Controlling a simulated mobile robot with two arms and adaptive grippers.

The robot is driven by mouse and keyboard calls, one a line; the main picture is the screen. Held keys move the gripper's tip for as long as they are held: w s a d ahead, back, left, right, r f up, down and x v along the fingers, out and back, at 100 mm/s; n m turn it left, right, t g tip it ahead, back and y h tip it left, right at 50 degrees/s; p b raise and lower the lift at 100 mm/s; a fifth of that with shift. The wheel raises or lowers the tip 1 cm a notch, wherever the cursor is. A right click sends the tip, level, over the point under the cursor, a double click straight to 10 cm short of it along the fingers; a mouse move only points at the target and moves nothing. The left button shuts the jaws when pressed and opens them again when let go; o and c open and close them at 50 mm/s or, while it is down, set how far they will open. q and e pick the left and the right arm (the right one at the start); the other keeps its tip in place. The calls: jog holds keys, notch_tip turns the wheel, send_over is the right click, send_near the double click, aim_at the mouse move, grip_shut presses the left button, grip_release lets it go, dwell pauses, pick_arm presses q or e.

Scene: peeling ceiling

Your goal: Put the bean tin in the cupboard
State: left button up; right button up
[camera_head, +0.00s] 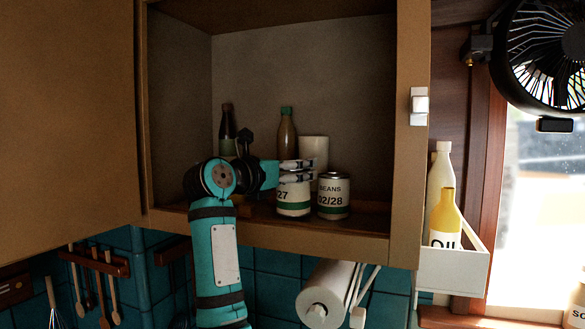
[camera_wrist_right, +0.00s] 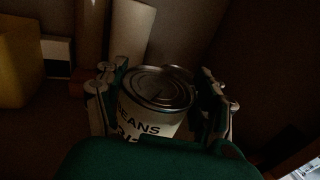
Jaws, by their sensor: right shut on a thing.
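My right gripper (camera_head: 297,171) reaches into the open cupboard (camera_head: 270,235) from the left. It is shut on a bean tin (camera_head: 294,200), upright, white with a green band and "27" showing. In the right wrist view this tin (camera_wrist_right: 160,88) sits between the two fingers (camera_wrist_right: 160,95), its lid and "BEANS" label visible. The held tin is at or just above the cupboard floor; I cannot tell if it touches. A second bean tin (camera_head: 333,196), marked "02/28", stands close beside it on the right. My left gripper is not in view.
Behind in the cupboard stand a dark bottle (camera_head: 227,125), a brown bottle with a green cap (camera_head: 287,130) and a pale cylinder (camera_head: 314,150). The cupboard door (camera_head: 65,120) is open at left. An oil bottle (camera_head: 446,218) sits in a side rack (camera_head: 452,272).

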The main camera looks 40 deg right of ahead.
jog(key=shift+f+p, duration=0.45)
jog(key=shift+f, duration=0.3)
jog(key=shift+d+f, duration=0.15)
jog(key=shift+f, duration=0.1)
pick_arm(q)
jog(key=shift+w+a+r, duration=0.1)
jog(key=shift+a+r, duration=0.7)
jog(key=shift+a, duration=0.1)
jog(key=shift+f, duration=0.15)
pick_arm(e)
jog(key=shift+f, duration=0.1)
jog(key=shift+f+b, duration=0.1)
jog(key=shift+b, duration=0.25)
jog(key=o, duration=1.3)
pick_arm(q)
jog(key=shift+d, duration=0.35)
pick_arm(e)
jog(key=o, duration=0.3)
jog(key=shift+o, duration=0.2)
